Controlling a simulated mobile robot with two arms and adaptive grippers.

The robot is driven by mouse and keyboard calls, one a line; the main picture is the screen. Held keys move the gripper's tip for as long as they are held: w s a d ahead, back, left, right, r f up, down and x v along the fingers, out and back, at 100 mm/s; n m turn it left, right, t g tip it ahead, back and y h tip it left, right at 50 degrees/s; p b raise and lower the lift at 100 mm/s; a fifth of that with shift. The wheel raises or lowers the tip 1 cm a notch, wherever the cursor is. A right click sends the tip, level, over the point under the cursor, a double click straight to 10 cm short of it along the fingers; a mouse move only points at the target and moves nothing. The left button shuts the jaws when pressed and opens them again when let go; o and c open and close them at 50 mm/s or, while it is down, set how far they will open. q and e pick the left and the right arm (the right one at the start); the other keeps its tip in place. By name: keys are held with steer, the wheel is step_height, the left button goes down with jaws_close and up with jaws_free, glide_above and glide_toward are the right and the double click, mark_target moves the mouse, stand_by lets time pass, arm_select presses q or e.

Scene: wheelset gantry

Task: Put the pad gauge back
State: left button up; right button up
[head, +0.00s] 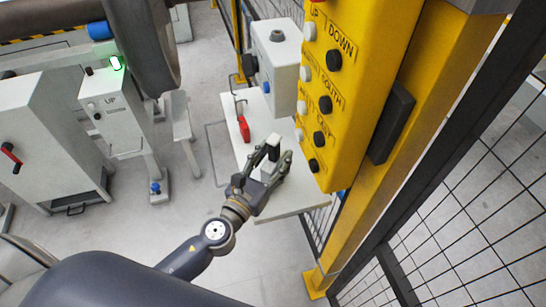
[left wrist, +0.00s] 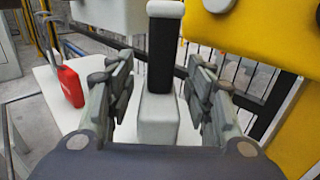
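My left gripper (head: 267,160) is over the pale table (head: 285,203), with its fingers apart. In the left wrist view my left gripper (left wrist: 160,95) has an upright black bar (left wrist: 163,50) between and beyond its fingers, with gaps at both sides. The bar stands above a pale block (left wrist: 157,120); whether they are joined I cannot tell. In the head view the dark bar (head: 273,149) shows between the fingertips. I cannot tell for sure whether this is the pad gauge. A red piece (head: 244,128) is on the table, apart from the gripper. My right gripper is not in view.
A yellow button panel (head: 345,90) hangs close at the right of the gripper. A grey box (head: 277,65) stands behind the table's far part. A black mesh fence (head: 470,190) is at the right. Open floor (head: 215,180) lies left of the table.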

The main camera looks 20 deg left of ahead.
arm_select(q)
steer(key=shift+r, duration=0.3)
steer(key=s+a+b, duration=0.2)
steer(key=s+b, duration=0.2)
steer(key=s, duration=0.7)
steer(key=shift+s+a+f+b, duration=0.2)
steer(key=shift+s+b, duration=0.1)
steer(key=shift+s, duration=0.1)
